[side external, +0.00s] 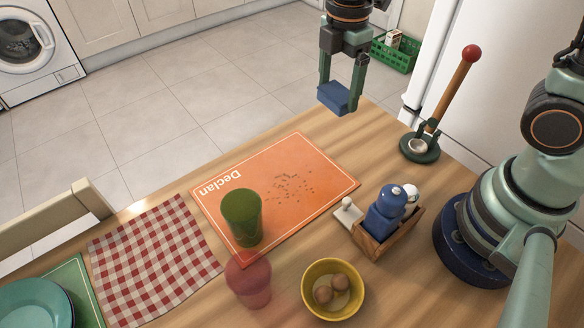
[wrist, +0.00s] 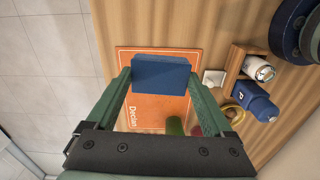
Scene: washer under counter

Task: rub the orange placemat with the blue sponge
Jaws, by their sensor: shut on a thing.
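The blue sponge (side external: 333,97) is held between the two green fingers of my gripper (side external: 340,88), raised in the air beyond the placemat's far right corner in the side view. In the wrist view the sponge (wrist: 160,74) spans between the fingertips of my gripper (wrist: 160,80). The orange placemat (side external: 240,176) lies flat on the wooden table, with "Declan" printed at its left end and dark crumbs scattered near its middle. It also shows in the wrist view (wrist: 148,110), partly hidden by the sponge. A green cup (side external: 241,218) stands on the placemat's near left part.
A translucent red cup (side external: 248,282) and a yellow bowl (side external: 333,291) with brown items stand in front of the placemat. A wooden caddy (side external: 388,232) with blue and silver shakers stands to its right. A red-knobbed stick on a green stand (side external: 420,148) is at the right.

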